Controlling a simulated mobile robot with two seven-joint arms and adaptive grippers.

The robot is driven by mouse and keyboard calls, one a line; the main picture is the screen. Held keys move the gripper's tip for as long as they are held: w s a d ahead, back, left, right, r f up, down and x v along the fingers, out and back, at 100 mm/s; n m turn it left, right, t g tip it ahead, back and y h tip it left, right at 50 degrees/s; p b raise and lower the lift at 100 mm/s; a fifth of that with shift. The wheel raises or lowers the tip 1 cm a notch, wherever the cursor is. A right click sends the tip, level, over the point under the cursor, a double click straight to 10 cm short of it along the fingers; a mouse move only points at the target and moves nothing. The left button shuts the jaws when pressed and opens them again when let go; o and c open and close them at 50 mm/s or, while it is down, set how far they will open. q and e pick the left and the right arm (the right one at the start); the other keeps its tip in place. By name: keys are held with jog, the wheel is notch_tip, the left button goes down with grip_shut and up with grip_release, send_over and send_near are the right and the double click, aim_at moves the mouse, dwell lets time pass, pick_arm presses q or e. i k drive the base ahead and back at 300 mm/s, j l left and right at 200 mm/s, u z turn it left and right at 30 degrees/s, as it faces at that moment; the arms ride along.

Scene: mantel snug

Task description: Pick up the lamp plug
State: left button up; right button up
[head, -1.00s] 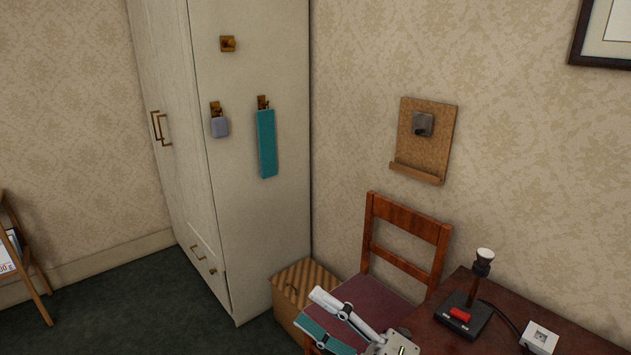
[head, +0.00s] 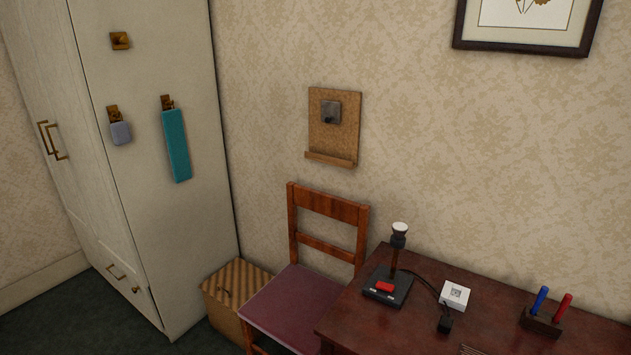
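A small black plug (head: 445,324) lies on the dark red-brown desk (head: 400,335), just in front of a white box (head: 455,295) with a printed square on its top. A black cord runs from the lamp (head: 387,283) towards the white box and plug; part of its path is hidden behind the box. The lamp has a black base with a red switch, a brown stem and a white top. Neither of my grippers shows in this view.
A wooden chair (head: 328,207) with a maroon seat stands left of the desk. A holder (head: 541,322) with a blue and a red pen-like thing stands to the right. A striped box (head: 238,285) and a pale wardrobe (head: 165,235) are further left.

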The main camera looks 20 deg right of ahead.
aim_at(444, 325)
jog(key=z, duration=1.45)
